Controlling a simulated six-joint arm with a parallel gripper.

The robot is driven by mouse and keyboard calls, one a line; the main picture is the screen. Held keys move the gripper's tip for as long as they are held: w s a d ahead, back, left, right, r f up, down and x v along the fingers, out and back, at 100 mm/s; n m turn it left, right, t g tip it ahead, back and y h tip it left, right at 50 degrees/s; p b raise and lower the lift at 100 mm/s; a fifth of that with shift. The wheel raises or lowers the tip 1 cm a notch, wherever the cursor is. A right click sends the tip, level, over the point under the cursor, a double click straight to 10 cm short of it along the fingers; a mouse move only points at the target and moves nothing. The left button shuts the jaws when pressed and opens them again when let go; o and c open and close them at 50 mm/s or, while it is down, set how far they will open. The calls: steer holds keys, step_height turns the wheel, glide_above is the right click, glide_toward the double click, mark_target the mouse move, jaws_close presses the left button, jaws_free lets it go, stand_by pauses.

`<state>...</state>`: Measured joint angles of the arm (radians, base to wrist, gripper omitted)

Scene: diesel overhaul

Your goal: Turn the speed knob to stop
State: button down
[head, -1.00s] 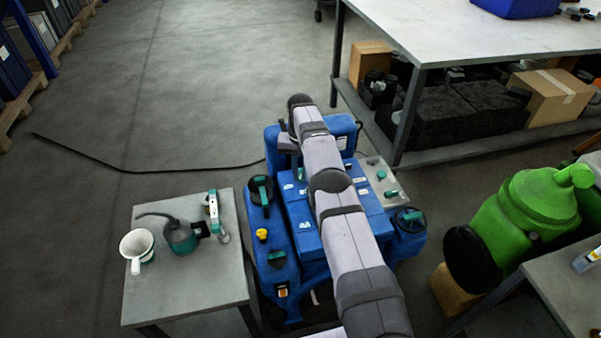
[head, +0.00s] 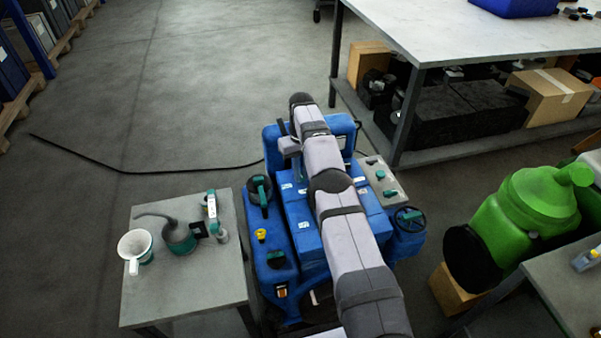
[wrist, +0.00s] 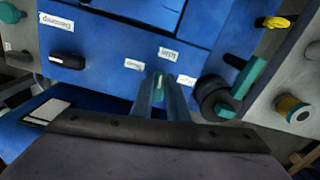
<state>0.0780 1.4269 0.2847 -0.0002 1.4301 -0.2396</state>
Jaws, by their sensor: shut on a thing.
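The speed knob (wrist: 158,84) is a small teal piece with a pale mark, on the blue engine panel in the wrist view. Small white labels surround it: one above (wrist: 169,54), one to the left (wrist: 133,64) and one to the right (wrist: 187,79). Their text is upside down and too small to read surely. My gripper (wrist: 159,94) is shut on the knob, with a finger on each side. The pale mark points roughly up in the wrist view, near the upper label. In the head view my arm hides the knob.
The blue engine (head: 309,240) fills the area under my arm. Left of the knob is a black lever (wrist: 67,58) by a "Decomp" label; right are a dark round part with a teal handle (wrist: 243,77) and a yellow knob (wrist: 275,22). A side table (head: 190,280) stands left.

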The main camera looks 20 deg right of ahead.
mark_target(302, 176)
steer(key=shift+d+n, duration=0.1)
steer(key=shift+n, duration=0.8)
steer(key=c, duration=1.7)
jaws_free()
steer(key=shift+r, duration=0.15)
step_height(302, 176, up, 7)
steer(key=p, duration=0.5)
